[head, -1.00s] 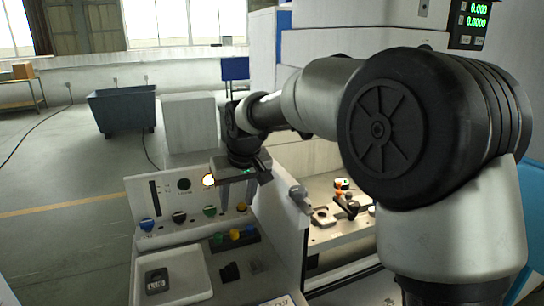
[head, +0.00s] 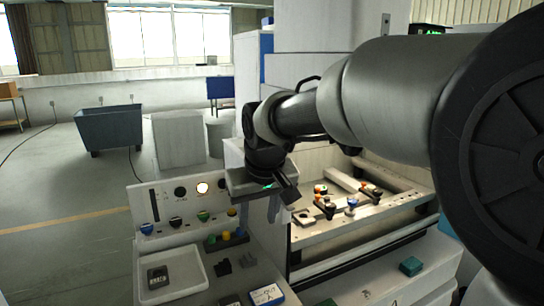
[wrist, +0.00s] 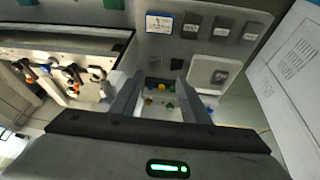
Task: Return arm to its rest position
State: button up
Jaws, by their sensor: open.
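My gripper (wrist: 160,100) shows in the wrist view with its two dark fingers apart and nothing between them. In the head view my gripper (head: 285,190) hangs at the end of my arm, above the right part of the control console, close to the machine's work bay. The fingertips are small and dark there. My arm reaches in from the right and covers much of the right side of the head view.
The console (head: 160,218) carries several coloured knobs, a lit lamp (head: 203,188) and a white tray (head: 185,268). The work bay (head: 400,208) holds several small clamps. A grey bin (head: 110,128) stands on open floor at the back left.

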jog(key=s+d+r+m+h+p, duration=0.15)
jog(key=s+d+r, duration=0.35)
jog(key=s+d, duration=0.6)
jog(key=s+d+m+p, duration=0.1)
jog(key=s+d, duration=0.2)
jog(key=s, duration=0.3)
jog(key=s+d+f+m+t+p, duration=0.1)
jog(key=s+d+m+p, duration=0.1)
jog(key=s, duration=0.4)
jog(key=shift+d+f, duration=0.25)
jog(key=shift+d, duration=0.3)
